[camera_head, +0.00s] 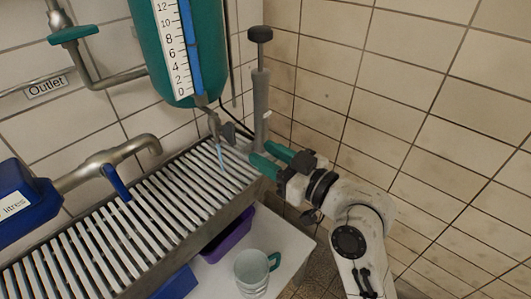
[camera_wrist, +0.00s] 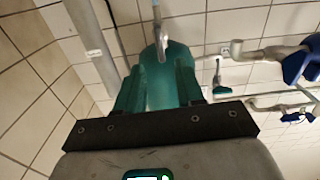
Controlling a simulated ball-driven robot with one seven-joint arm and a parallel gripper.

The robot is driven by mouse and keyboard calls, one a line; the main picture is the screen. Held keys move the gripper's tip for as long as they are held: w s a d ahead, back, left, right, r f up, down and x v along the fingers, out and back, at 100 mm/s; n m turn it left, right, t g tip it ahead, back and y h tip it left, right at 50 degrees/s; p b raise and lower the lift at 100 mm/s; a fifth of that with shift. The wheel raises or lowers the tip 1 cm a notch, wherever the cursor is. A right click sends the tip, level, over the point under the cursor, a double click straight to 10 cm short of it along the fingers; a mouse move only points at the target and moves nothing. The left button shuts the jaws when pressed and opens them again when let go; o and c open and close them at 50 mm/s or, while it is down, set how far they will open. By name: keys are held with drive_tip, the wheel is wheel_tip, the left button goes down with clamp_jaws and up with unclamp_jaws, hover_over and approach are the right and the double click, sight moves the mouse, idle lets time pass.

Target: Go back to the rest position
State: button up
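My gripper (camera_head: 260,152) has two teal fingers and reaches in from the right, near the right end of the slatted grate (camera_head: 120,225). In the wrist view my gripper (camera_wrist: 158,72) shows its fingers apart with nothing held between them. The teal tank (camera_wrist: 158,62) shows behind that gap. A grey upright pump (camera_head: 261,105) with a black knob stands just beyond the fingers, and I cannot tell whether they touch it. No rest position is marked in either view.
The teal tank (camera_head: 172,45) with a number scale hangs above the grate. A blue container (camera_head: 28,208) and a grey tap pipe (camera_head: 115,158) are at left. Below stand a clear mug (camera_head: 250,272) and a purple tray (camera_head: 229,232). Tiled wall (camera_head: 415,85) closes the right side.

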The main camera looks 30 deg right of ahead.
drive_tip(key=s+f+m+g+h, duration=0.1)
drive_tip(key=s+f+g, duration=0.35)
drive_tip(key=f, duration=0.55)
drive_tip(key=s+f+m+g+h, duration=0.1)
drive_tip(key=s+f+g+h, duration=0.1)
drive_tip(key=s+f+g, duration=0.5)
drive_tip(key=s+d+f+m+g+h, duration=0.1)
drive_tip(key=s+d+f+g, duration=0.1)
drive_tip(key=s+f, duration=0.5)
drive_tip(key=s+d+f+m+g+h, duration=0.1)
drive_tip(key=s+d+f+g+h, duration=0.15)
drive_tip(key=s+f, duration=0.4)
wheel_tip(320, 180, up, 18)
drive_tip(key=s+p, duration=0.2)
drive_tip(key=p, duration=1.4)
drive_tip(key=shift+s+r+y+p, duration=0.15)
drive_tip(key=shift+s+y+p, duration=0.1)
drive_tip(key=shift+y+p, duration=0.1)
idle(2.2)
